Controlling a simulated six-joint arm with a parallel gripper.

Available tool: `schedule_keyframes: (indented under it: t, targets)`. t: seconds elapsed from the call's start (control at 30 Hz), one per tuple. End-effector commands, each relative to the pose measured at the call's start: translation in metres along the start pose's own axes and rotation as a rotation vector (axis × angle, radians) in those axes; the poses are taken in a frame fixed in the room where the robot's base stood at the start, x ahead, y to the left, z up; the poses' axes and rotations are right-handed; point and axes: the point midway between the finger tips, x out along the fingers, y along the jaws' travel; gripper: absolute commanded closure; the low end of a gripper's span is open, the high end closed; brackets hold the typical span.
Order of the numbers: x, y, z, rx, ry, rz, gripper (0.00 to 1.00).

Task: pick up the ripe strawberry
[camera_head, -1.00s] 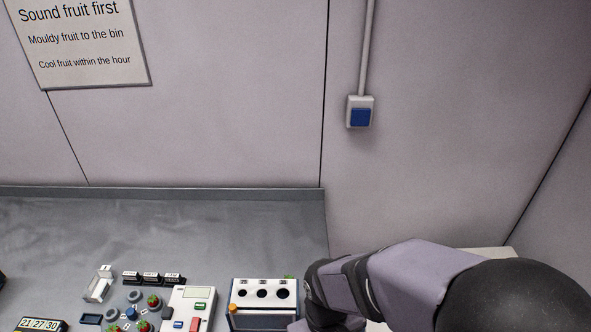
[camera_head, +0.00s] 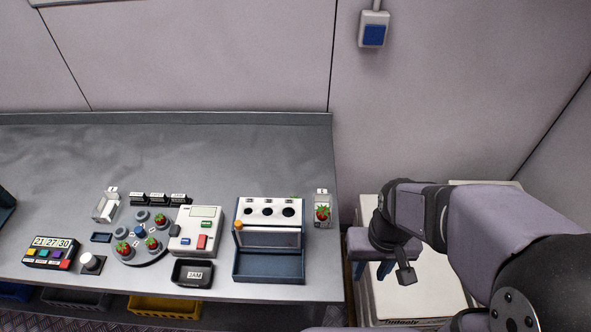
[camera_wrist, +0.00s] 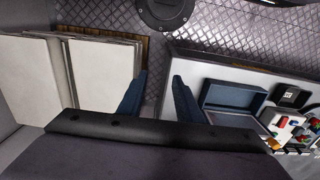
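Several red strawberries with green tops are in view. One strawberry (camera_head: 322,214) sits in a small pale holder (camera_head: 321,195) at the table's right end. Others sit on a round grey cup stand (camera_head: 147,262): a front-left strawberry (camera_head: 123,248), a front-right strawberry (camera_head: 151,244) and a rear strawberry (camera_head: 156,219). All look red; I cannot tell which is ripest. My gripper (camera_head: 372,269) hangs right of the table, apart from every strawberry. In the wrist view its blue fingers (camera_wrist: 159,98) stand apart with nothing between them.
A box with three round holes (camera_head: 270,200) and an open blue front tray (camera_head: 268,277) stand left of the right-end holder. A white device (camera_head: 197,245), black bin (camera_head: 192,273) and clock panel (camera_head: 50,254) crowd the front. The table's rear (camera_head: 200,150) is clear.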

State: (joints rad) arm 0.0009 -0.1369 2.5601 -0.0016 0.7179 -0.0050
Motion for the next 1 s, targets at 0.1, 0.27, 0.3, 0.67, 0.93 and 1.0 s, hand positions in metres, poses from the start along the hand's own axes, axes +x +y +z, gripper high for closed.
schedule_keyframes:
  t: [0.1, 0.27, 0.3, 0.67, 0.93, 1.0]
  targets:
    - [0.0, 0.0, 0.0, -0.001, 0.0, 0.0, 0.68]
    - [-0.001, -0.002, -0.008, -0.018, -0.001, 0.004, 0.68]
    - [-0.002, -0.003, -0.013, -0.028, -0.001, 0.007, 0.68]
    - [-0.011, -0.05, -0.123, -0.267, 0.008, 0.094, 0.68]
    - [-0.006, -0.126, -0.209, -0.472, 0.039, 0.197, 0.68]
    - [-0.004, -0.146, -0.224, -0.513, 0.05, 0.222, 0.68]
